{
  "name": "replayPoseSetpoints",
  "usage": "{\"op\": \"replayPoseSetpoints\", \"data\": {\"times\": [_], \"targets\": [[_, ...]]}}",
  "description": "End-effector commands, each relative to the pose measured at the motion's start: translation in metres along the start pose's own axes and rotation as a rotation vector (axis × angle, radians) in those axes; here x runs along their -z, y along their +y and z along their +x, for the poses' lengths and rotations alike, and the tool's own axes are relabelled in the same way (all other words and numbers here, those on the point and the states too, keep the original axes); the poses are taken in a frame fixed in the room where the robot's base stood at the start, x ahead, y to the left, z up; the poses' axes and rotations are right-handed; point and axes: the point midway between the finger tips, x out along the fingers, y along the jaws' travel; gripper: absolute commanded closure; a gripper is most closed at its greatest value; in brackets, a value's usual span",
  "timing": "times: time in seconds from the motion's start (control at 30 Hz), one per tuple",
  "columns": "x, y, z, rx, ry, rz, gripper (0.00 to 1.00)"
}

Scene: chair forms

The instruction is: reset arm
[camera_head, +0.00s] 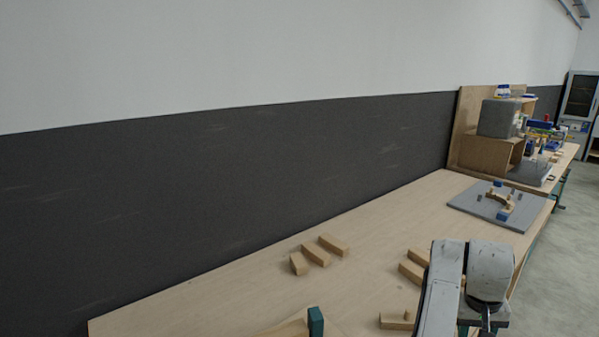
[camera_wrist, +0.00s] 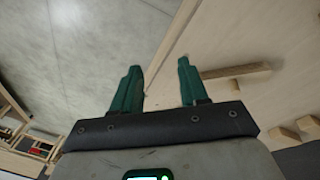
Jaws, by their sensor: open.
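My gripper (camera_wrist: 158,88) shows in the wrist view with its two green fingers apart and nothing between them. Beyond the fingertips are the table's edge and the grey floor. In the head view my arm rises at the lower right, over the near part of the wooden table (camera_head: 230,298). A green piece that looks like one of my fingers shows at the bottom edge of the head view; the rest of the gripper is out of that frame.
Several wooden blocks (camera_head: 316,254) lie mid-table, with more wooden pieces (camera_head: 411,272) beside my arm. A grey board (camera_head: 480,211) holds a curved wooden part and blue pieces. A dark-and-white wall (camera_head: 220,170) runs along the left.

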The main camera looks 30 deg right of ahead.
Motion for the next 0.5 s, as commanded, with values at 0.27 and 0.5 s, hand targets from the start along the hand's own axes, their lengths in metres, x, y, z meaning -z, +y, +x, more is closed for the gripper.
{"op": "replayPoseSetpoints", "data": {"times": [0.27,0.5], "targets": [[-0.045,-0.030,0.037,-0.079,0.106,-0.204,0.56],[-0.117,-0.077,0.070,-0.042,0.154,-0.438,0.56]]}}
